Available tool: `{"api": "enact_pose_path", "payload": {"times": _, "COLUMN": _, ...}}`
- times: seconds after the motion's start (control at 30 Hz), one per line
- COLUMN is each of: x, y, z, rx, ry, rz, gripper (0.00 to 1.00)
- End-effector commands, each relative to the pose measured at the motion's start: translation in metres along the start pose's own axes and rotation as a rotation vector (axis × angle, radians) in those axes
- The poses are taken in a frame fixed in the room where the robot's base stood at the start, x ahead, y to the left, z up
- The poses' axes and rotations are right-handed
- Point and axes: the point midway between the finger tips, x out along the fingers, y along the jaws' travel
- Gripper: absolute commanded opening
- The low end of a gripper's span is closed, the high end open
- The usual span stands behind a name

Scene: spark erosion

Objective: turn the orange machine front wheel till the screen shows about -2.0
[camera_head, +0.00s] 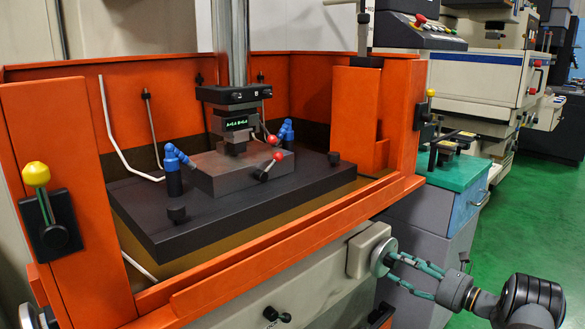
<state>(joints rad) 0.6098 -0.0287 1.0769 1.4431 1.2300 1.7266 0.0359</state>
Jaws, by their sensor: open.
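The orange machine's front wheel (379,257) is a grey handwheel on the pale front panel, below the orange tank's rim. My gripper (392,270) reaches in from the right with its teal fingers spread and open. The fingertips are at the wheel's right side, close to its rim; I cannot tell whether they touch it. The small dark screen (236,122) on the machine head shows green characters, too small to read surely.
The orange tank (250,262) holds a dark table (140,208) with a grey block (228,175) and blue nozzles. Yellow-knobbed levers (36,175) stand at its corners. A grey cabinet with a teal top (460,172) stands behind my gripper. Green floor (535,210) is clear at right.

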Motion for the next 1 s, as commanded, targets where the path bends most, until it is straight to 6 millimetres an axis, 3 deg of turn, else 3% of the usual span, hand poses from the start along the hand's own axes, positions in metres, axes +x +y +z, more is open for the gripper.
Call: {"api": "enact_pose_path", "payload": {"times": 1.0, "x": -0.086, "y": 0.000, "z": 0.000, "rx": 0.000, "ry": -0.001, "rz": 0.000, "gripper": 0.54}}
